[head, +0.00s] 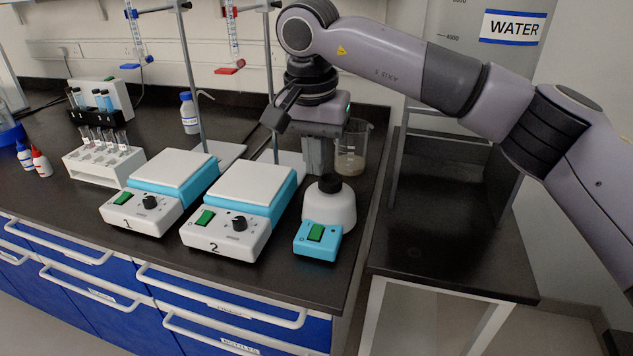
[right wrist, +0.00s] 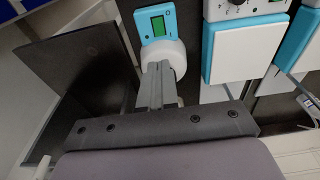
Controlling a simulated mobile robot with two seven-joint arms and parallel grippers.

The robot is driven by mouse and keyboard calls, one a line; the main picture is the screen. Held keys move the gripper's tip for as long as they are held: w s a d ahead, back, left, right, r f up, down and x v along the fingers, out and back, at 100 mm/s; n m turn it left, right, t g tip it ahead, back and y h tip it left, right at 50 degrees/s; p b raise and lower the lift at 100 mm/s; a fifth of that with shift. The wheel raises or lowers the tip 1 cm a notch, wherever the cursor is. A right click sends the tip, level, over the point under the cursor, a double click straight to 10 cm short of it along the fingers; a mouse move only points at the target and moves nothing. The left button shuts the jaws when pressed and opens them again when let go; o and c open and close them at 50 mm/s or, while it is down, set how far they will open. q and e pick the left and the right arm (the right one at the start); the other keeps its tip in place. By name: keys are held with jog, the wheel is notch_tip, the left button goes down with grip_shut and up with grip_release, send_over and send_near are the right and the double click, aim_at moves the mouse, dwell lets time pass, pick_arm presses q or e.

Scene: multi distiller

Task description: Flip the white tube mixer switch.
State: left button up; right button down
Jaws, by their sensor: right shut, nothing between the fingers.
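The white tube mixer (head: 333,208) stands near the front right corner of the bench, with a black cup on top and a light blue front block. Its green switch (head: 316,232) sits on that block. In the right wrist view the mixer (right wrist: 178,52) is partly behind my fingers, and the green switch (right wrist: 158,25) shows clear at the top. My right gripper (head: 318,172) is shut and empty, pointing down just behind the mixer's black cup. It also shows in the right wrist view (right wrist: 160,68). I cannot tell whether it touches the mixer. My left gripper is in neither view.
Hot plate 2 (head: 216,240) stands left of the mixer, with hot plate 1 (head: 140,213) further left. A glass beaker (head: 352,150) stands behind the mixer, close to my right gripper. The bench edge lies just in front, and a dark sink counter (head: 440,235) is at the right.

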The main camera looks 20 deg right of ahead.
aim_at(316, 233)
jog(key=f, duration=0.4)
jog(key=w+f+p, duration=0.1)
jog(key=f, duration=0.7)
jog(key=shift+w+d+f, duration=0.15)
jog(key=shift+d+f, duration=0.25)
jog(key=shift+f, duration=0.1)
jog(key=shift+w+d+f+b, duration=0.1)
jog(key=shift+d+f+b, duration=0.05)
jog(key=shift+f+b, duration=0.5)
jog(key=shift+r, duration=0.35)
jog(key=shift+f, duration=0.15)
jog(key=shift+s, duration=0.2)
jog(key=shift+s+a+p, duration=0.35)
jog(key=shift+s+a, duration=0.2)
jog(key=shift+s, duration=0.05)
